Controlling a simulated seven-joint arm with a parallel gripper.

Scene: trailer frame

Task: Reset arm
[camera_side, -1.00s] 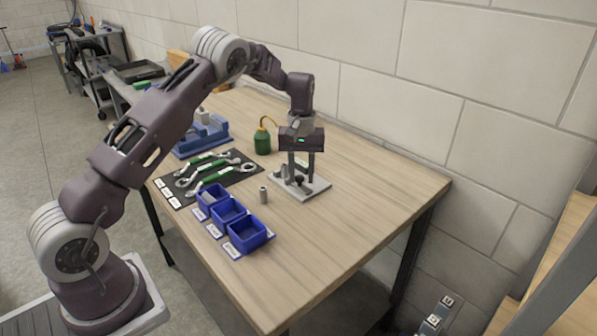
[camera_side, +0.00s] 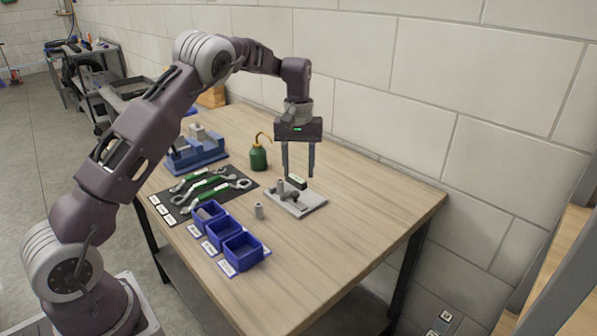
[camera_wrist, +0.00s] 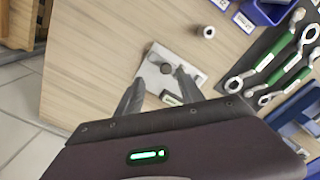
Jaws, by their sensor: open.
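My gripper (camera_side: 298,160) is open and empty, pointing down above a grey plate (camera_side: 308,207) on the bench. Small upright parts and a dark, labelled block (camera_side: 297,182) stand on the plate. There is a visible gap between my fingertips and these parts. In the wrist view, my gripper's two fingers (camera_wrist: 158,90) are spread apart, with the plate (camera_wrist: 150,75) between and beyond them.
A small metal cylinder (camera_side: 259,211) stands alone beside the plate. The bench's right side is clear. A block wall (camera_side: 400,110) stands behind.

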